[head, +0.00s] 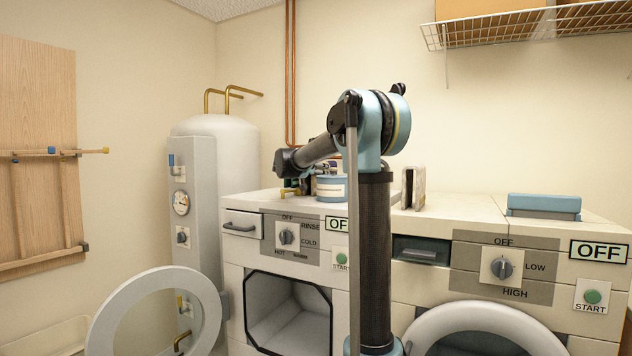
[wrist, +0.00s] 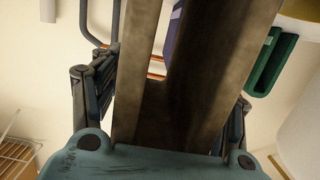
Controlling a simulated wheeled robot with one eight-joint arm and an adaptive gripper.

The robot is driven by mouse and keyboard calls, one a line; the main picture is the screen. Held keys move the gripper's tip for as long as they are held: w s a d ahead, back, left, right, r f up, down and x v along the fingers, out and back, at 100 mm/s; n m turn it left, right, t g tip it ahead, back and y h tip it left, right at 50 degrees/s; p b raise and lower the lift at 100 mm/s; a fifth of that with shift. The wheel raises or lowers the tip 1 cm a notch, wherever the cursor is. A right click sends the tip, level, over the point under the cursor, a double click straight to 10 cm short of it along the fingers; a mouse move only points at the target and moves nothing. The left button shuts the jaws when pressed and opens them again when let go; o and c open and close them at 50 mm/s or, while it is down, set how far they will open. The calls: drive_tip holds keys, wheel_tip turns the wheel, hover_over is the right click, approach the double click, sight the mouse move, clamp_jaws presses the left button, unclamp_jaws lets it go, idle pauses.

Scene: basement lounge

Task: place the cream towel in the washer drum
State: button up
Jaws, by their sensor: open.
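The washer is the left machine (head: 236,252), with a dial marked RINSE, COLD, WARM and HOT. Its round door (head: 108,310) is swung open to the left. The drum (head: 285,325) shows through the dark-edged opening and its visible part looks empty. I cannot make out the cream towel in either view. My gripper (wrist: 172,78) is open in the wrist view, with one finger on each side of a brown-grey, channel-shaped piece (wrist: 140,70). I cannot tell whether the fingers touch it. In the head view my arm reaches left above the washer top, and the fingers cannot be made out.
A blue-and-white can (head: 331,188) and small items stand on the washer top. A grey-brown upright object (head: 412,188) and a blue box (head: 544,206) stand on the dryer (head: 450,215). A white tank (head: 218,150) stands left. A wire shelf (head: 490,30) hangs upper right.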

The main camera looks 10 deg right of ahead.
drive_tip(key=c, duration=1.3)
